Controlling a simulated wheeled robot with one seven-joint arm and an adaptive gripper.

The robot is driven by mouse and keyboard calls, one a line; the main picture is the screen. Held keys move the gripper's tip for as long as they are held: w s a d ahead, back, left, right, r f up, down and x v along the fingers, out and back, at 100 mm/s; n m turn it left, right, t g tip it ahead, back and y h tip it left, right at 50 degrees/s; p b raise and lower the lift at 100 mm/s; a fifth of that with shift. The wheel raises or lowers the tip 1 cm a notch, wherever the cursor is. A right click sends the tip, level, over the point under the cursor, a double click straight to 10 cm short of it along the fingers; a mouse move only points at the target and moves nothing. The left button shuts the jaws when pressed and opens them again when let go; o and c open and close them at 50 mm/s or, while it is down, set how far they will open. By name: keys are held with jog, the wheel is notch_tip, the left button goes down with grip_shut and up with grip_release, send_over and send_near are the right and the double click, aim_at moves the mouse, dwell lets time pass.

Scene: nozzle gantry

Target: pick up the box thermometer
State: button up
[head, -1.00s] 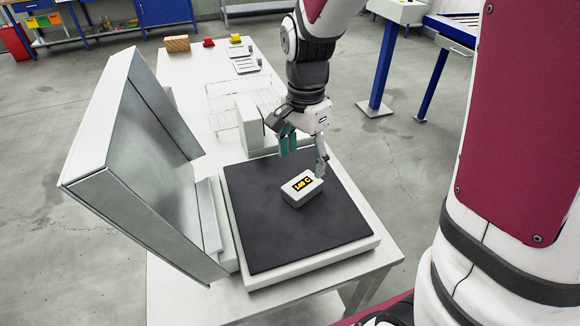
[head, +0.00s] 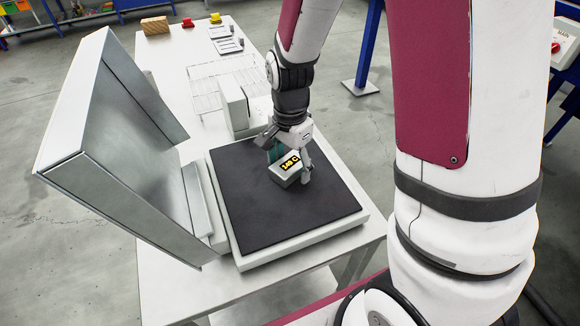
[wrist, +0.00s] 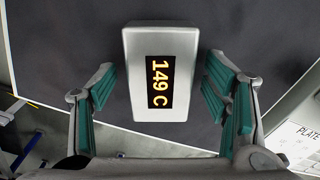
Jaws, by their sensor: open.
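The box thermometer (head: 285,170) is a small pale box with a dark display reading 149 C in orange. It rests on the black plate (head: 262,222) of the press-like machine on the table. My gripper (head: 289,166) is low over the plate, at the box. In the wrist view the box (wrist: 160,105) lies between the two teal-padded fingers of my gripper (wrist: 165,95), with a gap on each side. The fingers are open and not closed on it. The box extends beyond the fingertips toward the top of the wrist view.
The raised metal lid (head: 110,150) stands left of the plate. A light upright block (head: 234,103) is just behind the plate, with a wire rack (head: 200,82) beyond. A wooden block (head: 155,25) and red and yellow items sit at the table's far end. The front of the plate is clear.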

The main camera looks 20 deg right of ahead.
aim_at(290, 163)
jog(key=c, duration=1.6)
jog(key=shift+r, duration=0.15)
jog(key=shift+r, duration=0.65)
notch_tip(290, 163, up, 2)
jog(key=shift+w+r, duration=0.1)
jog(key=shift+r, duration=0.1)
jog(key=s+a, duration=0.1)
jog(key=s, duration=0.3)
jog(key=s+a+p, duration=0.1)
jog(key=s+a, duration=0.1)
jog(key=s, duration=0.2)
jog(key=s+a+r, duration=0.1)
jog(key=s, duration=0.3)
jog(key=shift+s+a, duration=0.25)
jog(key=shift+s, duration=0.1)
jog(key=s+p, duration=0.1)
jog(key=p, duration=0.4)
jog(key=shift+s+a+r+p, duration=0.3)
jog(key=shift+s+a+p, duration=0.05)
jog(key=shift+p, duration=0.05)
jog(key=shift+s+a+f+p, duration=0.15)
jog(key=shift+s+p, duration=0.25)
jog(key=shift+p, duration=0.5)
